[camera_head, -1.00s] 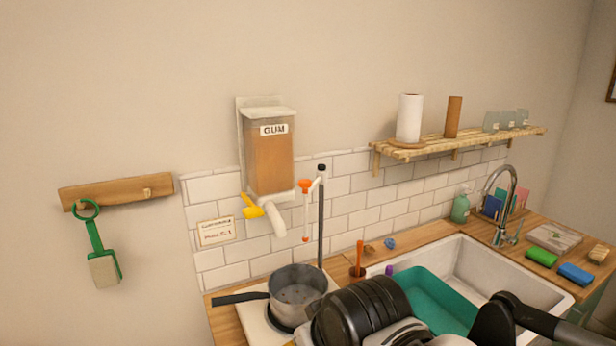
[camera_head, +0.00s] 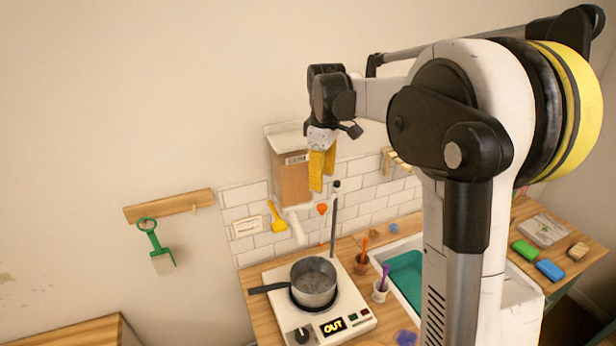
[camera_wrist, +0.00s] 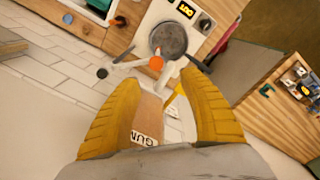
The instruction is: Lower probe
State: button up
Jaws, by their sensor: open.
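The probe's orange cap (camera_head: 322,209) shows beside the dark upright stand pole (camera_head: 334,225), behind and above the grey pot (camera_head: 314,281). The rod below the cap is hard to make out now. In the wrist view the orange cap (camera_wrist: 156,63) sits beyond the fingertips, on a white holder arm, with the pot (camera_wrist: 168,40) below it. My gripper (camera_head: 322,184) has yellow fingers pointing down, in front of the gum dispenser and above the cap in the picture. In the wrist view my gripper (camera_wrist: 160,80) is open and empty, its fingers spread wide.
The pot stands on a white hot plate (camera_head: 360,318) whose display reads OUT. The gum dispenser (camera_head: 289,180) with a yellow lever (camera_head: 277,216) hangs on the tiled wall close to my gripper. Cups with a brown and a purple tool (camera_head: 380,290) stand right of the pot.

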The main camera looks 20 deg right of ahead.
aim_at(322, 206)
jog(key=f, duration=0.3)
jog(key=f+p, duration=0.1)
jog(key=f, duration=0.6)
jog(key=shift+w+d+f+p, duration=0.2)
jog(key=shift+w+d+p, duration=0.15)
jog(key=shift+w, duration=0.05)
grip_shut()
jog(key=shift+f, duration=0.1)
